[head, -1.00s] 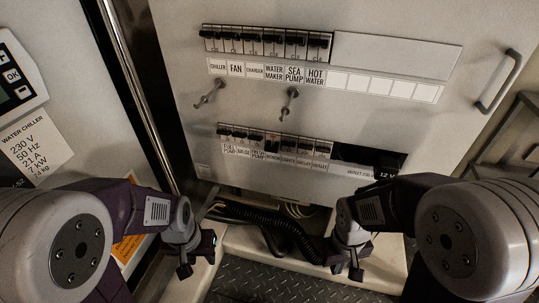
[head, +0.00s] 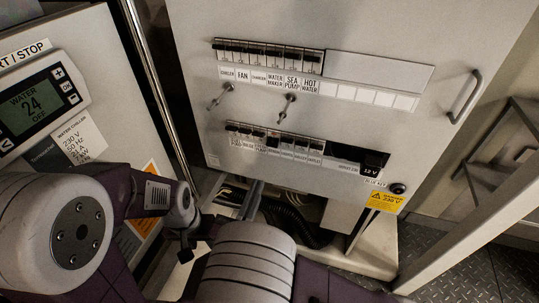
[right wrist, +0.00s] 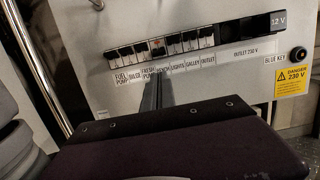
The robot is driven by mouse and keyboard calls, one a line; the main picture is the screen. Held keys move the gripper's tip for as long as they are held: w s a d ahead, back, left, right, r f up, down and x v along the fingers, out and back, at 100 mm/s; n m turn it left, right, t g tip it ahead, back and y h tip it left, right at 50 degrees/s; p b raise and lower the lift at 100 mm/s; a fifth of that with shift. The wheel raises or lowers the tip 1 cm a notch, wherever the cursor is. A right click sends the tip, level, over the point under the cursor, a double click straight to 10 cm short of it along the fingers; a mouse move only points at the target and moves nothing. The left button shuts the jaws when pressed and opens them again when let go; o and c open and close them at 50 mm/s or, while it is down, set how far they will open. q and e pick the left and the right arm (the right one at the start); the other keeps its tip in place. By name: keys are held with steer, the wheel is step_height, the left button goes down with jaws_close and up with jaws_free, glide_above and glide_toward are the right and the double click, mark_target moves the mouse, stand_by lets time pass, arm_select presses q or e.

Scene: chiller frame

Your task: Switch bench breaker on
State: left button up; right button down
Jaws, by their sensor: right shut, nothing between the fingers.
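The bench breaker (head: 273,141) is in the lower breaker row on the white panel. In the right wrist view this breaker (right wrist: 158,48), above the BENCH label (right wrist: 163,66), shows a red mark and more black than its neighbours. Its lever seems lower than theirs. My right gripper (head: 254,186) is shut and empty, pointing up at the panel below the lower row. In the right wrist view its fingertips (right wrist: 158,76) overlap the label strip just under BENCH; contact cannot be told. My left gripper (head: 187,255) hangs at lower left, away from the breakers; its jaw opening is unclear.
Two toggle handles (head: 221,96) (head: 287,108) stick out between the upper breaker row (head: 268,57) and the lower row. A pull handle (head: 464,97) is at the panel's right. Black hoses (head: 290,222) run below.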

mark_target(272, 145)
steer(key=b+x, duration=0.2)
steer(key=x, duration=0.8)
steer(key=shift+w+d, duration=0.1)
